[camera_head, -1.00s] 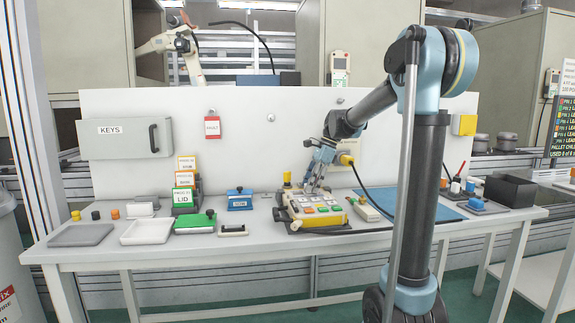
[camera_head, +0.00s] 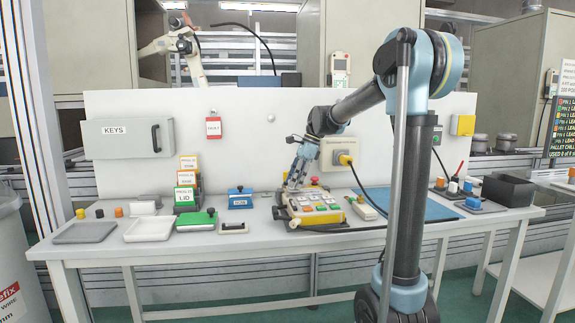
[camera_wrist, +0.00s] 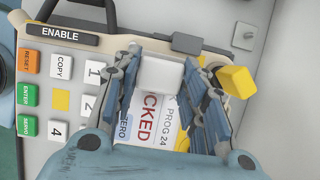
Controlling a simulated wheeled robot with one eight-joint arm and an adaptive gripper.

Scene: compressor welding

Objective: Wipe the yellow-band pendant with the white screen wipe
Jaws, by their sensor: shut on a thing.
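The yellow-band pendant (camera_head: 318,214) lies on the bench, its keys facing up and a yellow band along its front edge. In the wrist view its face (camera_wrist: 72,97) shows an ENABLE label, coloured keys and a partly covered screen (camera_wrist: 160,108) with red lettering ending in "CKED". My gripper (camera_head: 292,187) is over the pendant's left rear part. In the wrist view my gripper (camera_wrist: 165,70) is shut on the white screen wipe (camera_wrist: 161,74), a small white block at the screen's edge. Whether the wipe touches the screen I cannot tell.
A yellow knob (camera_wrist: 238,80) stands right beside my fingers, and a red button (camera_head: 315,181) is at the pendant's rear. A black cable (camera_head: 358,178) runs from the wall socket. A green-topped box (camera_head: 196,221) and blue block (camera_head: 240,198) stand left; a blue mat (camera_head: 425,208) lies right.

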